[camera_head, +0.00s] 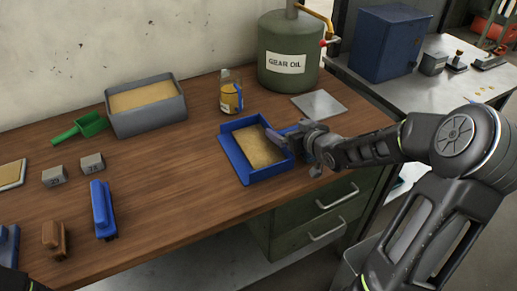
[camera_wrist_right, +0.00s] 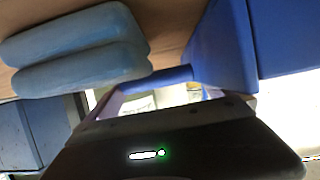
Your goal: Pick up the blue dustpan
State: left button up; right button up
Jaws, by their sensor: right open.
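Whether the fingers touch the bar cannot be told. My left gripper does not show.
The wooden bench (camera_head: 165,195) has bare room left of the dustpan. A metal plate (camera_head: 320,104), a glass jar (camera_head: 231,97) and a gear oil tank (camera_head: 289,50) stand behind. A grey bin (camera_head: 150,121), green scoop (camera_head: 85,126) and blue brush (camera_head: 103,208) are further left.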

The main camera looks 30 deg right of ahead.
jog(key=shift+c, duration=0.2)
dwell(0.4)
jog(key=shift+r, duration=0.1)
jog(key=c, duration=1.4)
notch_tip(320, 180, up, 10)
jog(key=p, duration=0.4)
